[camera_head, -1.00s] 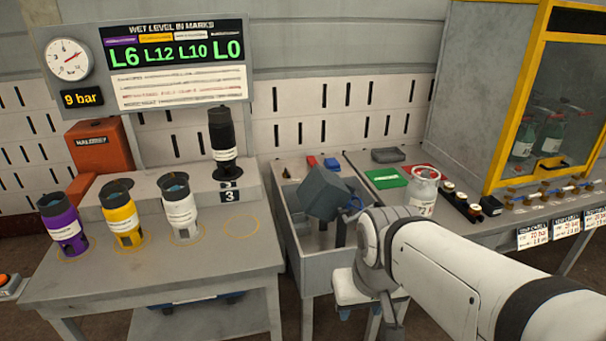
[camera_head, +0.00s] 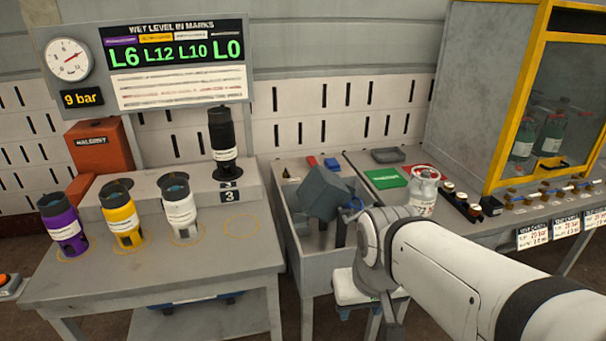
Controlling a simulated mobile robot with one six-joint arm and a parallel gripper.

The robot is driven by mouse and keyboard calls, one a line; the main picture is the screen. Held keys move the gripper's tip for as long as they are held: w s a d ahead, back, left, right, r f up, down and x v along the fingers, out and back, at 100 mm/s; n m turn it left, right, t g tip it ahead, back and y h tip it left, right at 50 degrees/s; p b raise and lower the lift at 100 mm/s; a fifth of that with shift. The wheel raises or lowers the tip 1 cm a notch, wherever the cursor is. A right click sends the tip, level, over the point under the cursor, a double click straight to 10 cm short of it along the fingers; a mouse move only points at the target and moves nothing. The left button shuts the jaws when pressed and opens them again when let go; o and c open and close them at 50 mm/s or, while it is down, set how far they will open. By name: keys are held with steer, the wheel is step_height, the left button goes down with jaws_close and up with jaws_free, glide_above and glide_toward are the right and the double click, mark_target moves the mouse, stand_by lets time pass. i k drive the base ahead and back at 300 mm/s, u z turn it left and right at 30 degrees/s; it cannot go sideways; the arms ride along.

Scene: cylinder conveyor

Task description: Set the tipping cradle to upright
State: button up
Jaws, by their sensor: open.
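The tipping cradle (camera_head: 322,192) is a dark blue-grey block in the grey trough between the two benches. It is tilted, not upright, and appears carried on a dark post. A small blue loop (camera_head: 353,207) shows at its right side, close to my arm's wrist. My arm comes in from the lower right and its wrist covers part of the trough's right side. My gripper's fingers cannot be made out, so whether they touch the cradle does not show.
Purple (camera_head: 63,225), yellow (camera_head: 121,215) and white (camera_head: 180,208) cylinders stand on the left bench (camera_head: 150,275). A black cylinder (camera_head: 222,140) stands on a raised step.

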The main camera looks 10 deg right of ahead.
mark_target(323, 192)
steer(key=k, duration=0.65)
steer(key=z, duration=0.65)
steer(key=i, duration=1.5)
steer(key=u, duration=0.25)
